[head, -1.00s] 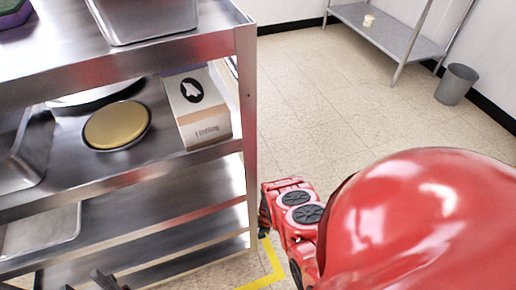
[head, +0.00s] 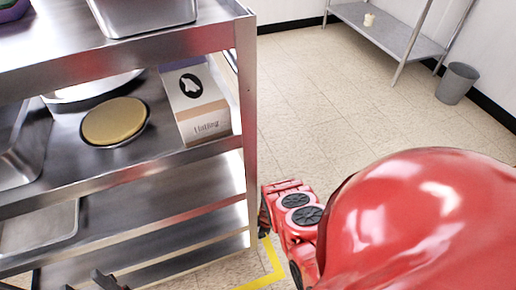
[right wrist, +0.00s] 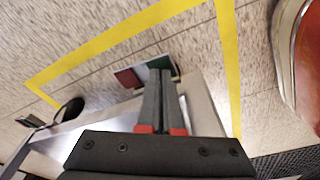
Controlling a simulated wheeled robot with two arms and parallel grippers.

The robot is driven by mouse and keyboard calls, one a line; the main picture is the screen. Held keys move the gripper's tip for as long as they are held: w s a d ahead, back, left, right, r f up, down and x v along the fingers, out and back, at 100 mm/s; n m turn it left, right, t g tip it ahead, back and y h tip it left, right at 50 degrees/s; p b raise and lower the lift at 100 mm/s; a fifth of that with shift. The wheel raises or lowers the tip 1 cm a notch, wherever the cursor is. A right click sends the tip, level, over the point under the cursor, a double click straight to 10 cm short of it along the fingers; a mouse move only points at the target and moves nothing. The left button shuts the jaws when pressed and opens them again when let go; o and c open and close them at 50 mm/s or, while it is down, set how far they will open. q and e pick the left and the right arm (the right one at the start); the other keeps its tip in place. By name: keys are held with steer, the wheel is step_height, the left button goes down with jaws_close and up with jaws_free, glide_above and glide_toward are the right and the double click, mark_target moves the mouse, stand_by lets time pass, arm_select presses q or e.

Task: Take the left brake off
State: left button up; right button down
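The steel shelf cart (head: 246,130) fills the left of the head view. In the right wrist view, a small red, white and green part (right wrist: 128,77), perhaps the brake pedal, lies directly beyond my right gripper (right wrist: 161,73). The right gripper's two dark fingers are together with nothing visible between them. I cannot tell whether the tips touch that part. In the head view my right arm reaches down beside the cart's near upright, and the fingers are hidden. Dark parts (head: 106,280) at the bottom left may be my left gripper; its opening is unclear.
Yellow tape (head: 268,268) marks the floor around the cart's foot. The cart carries a yellow round in a pan (head: 114,121) and a box (head: 197,104). A grey bin (head: 456,84) and a wall shelf (head: 392,32) stand far right. The floor between is clear.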

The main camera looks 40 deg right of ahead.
steer(key=shift+f+b, duration=0.3)
steer(key=shift+f, duration=0.15)
steer(key=shift+r, duration=0.1)
step_height(320, 180, up, 7)
steer(key=p, duration=0.8)
steer(key=shift+s, duration=0.15)
stand_by(0.4)
